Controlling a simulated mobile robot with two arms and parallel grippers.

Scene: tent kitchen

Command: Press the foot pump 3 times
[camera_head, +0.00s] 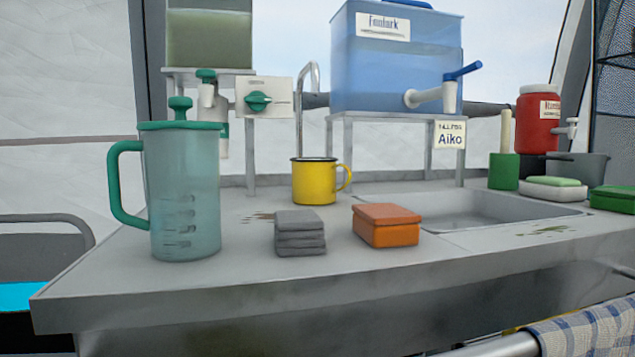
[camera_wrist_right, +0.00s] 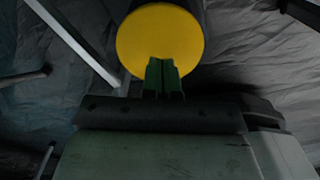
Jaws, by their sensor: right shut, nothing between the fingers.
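In the right wrist view a round yellow disc (camera_wrist_right: 160,38) on a dark body fills the top middle. It looks like the pad of the foot pump. My right gripper (camera_wrist_right: 164,66) shows in the same view, with its two green fingers together and nothing between them. The fingertips overlap the lower part of the disc in the picture; whether they touch it I cannot tell. The foot pump does not show in the head view, and neither gripper shows there. My left gripper is out of view.
A grey counter (camera_head: 130,280) holds a green-lidded pitcher (camera_head: 185,200), a yellow mug (camera_head: 314,183), grey cloths (camera_head: 300,233), an orange box (camera_head: 386,226) and a sink (camera_head: 480,210). A blue water tank (camera_head: 385,85) stands behind. Pale metal legs (camera_wrist_right: 75,40) run beside the disc.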

